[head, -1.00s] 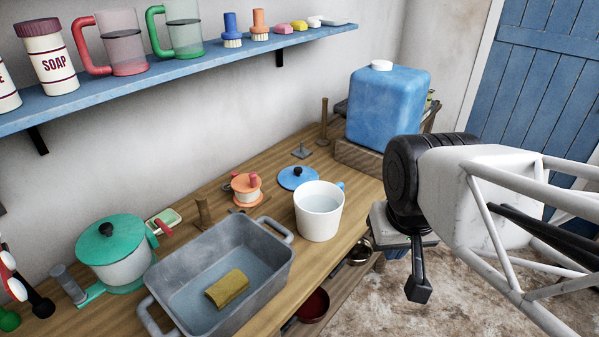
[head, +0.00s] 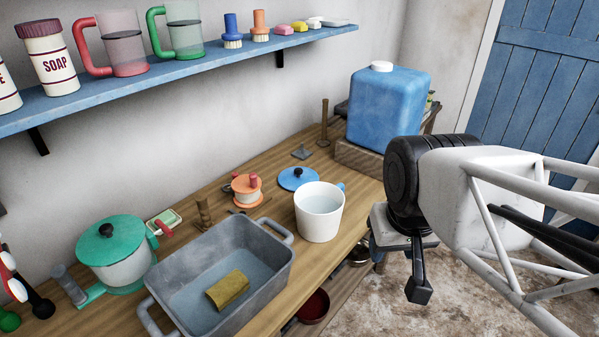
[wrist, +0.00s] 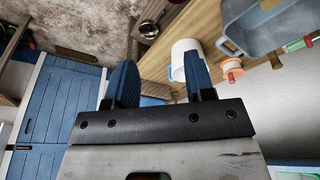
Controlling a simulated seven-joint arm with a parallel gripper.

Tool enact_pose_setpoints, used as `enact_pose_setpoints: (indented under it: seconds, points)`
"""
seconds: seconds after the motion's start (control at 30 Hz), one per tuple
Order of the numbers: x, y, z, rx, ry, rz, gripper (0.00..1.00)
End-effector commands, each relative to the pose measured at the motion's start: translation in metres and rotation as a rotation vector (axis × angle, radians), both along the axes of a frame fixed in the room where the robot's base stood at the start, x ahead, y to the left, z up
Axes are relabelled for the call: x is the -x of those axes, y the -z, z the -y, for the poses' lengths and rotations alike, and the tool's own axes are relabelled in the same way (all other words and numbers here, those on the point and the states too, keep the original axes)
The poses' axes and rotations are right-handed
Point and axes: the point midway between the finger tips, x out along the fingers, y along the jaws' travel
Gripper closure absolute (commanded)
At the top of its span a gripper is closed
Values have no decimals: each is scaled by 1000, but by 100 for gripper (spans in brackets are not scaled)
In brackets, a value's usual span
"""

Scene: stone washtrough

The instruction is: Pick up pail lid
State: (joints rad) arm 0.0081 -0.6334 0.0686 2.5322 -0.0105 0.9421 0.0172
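The pail lid, a blue disc with a black knob (head: 298,178), lies flat on the wooden bench just behind the white pail (head: 318,215). The pail stands upright with a blue handle and shows water inside; it also appears in the wrist view (wrist: 183,58). My gripper (wrist: 161,80) shows two blue-padded fingers set apart with nothing between them. In the head view it hangs at the right, off the bench's front edge, well apart from the lid. I cannot make out the lid in the wrist view.
A grey basin (head: 270,262) with a folded cloth stands left of the pail. An orange spool-like item (head: 247,190) sits left of the lid. A large blue container (head: 389,108) stands at the back right, and a shelf (head: 190,72) runs above. Bare bench lies right of the lid.

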Motion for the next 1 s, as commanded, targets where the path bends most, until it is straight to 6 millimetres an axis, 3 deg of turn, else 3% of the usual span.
enact_pose_setpoints:
  seconds: [0.1, 0.57, 0.77, 1.0]
  points:
    - [0, 0, 0, 0, 0, 0, 35]
    - [-10, -4, -1, 3, -23, -3, 35]
    - [-38, -11, -3, 11, -95, -17, 35]
    - [-94, -23, -8, 23, -231, -35, 35]
